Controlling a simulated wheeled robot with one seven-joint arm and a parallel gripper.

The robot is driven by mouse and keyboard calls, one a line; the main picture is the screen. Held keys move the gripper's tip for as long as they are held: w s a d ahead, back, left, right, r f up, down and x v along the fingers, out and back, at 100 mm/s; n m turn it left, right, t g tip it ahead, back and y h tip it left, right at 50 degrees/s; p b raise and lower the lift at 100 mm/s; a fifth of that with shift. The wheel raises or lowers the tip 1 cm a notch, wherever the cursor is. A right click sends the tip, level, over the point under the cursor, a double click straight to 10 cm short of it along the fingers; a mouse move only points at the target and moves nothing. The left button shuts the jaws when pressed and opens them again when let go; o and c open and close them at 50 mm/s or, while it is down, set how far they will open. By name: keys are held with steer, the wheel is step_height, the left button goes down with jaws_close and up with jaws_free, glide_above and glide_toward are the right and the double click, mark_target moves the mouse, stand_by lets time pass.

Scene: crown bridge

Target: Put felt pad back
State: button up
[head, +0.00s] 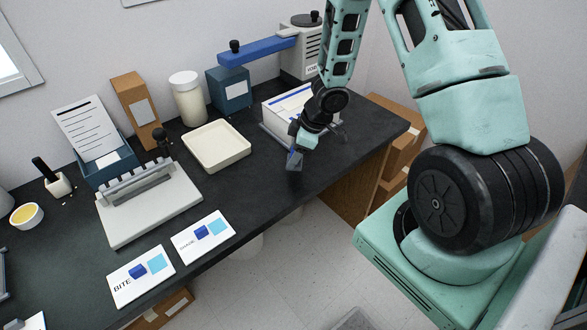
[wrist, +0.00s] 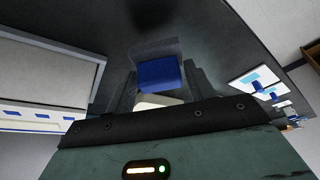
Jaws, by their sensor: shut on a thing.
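My gripper (head: 294,156) hangs over the right part of the dark counter, in front of the white box. It is shut on a small blue block with a dark grey face (wrist: 158,73); this may be the felt pad, but I cannot tell for sure. In the wrist view the block sits between the two fingers of my gripper (wrist: 160,84), with a pale piece (wrist: 155,101) nearer the palm. Whether the block touches the counter is unclear. No other thing in view is clearly a felt pad.
A white box (head: 270,122) with blue marks stands behind my gripper. Left are a cream tray (head: 216,146), a grey-white stand (head: 150,205), a "BITE" card (head: 140,275) and another card (head: 203,236). A blue arm (head: 258,50) juts over the back. The counter's front right is clear.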

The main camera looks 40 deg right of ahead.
steer(key=shift+f+b, duration=0.6)
steer(key=shift+f, duration=1.25)
steer(key=shift+f, duration=0.15)
steer(key=o, duration=1)
steer(key=shift+c, duration=0.2)
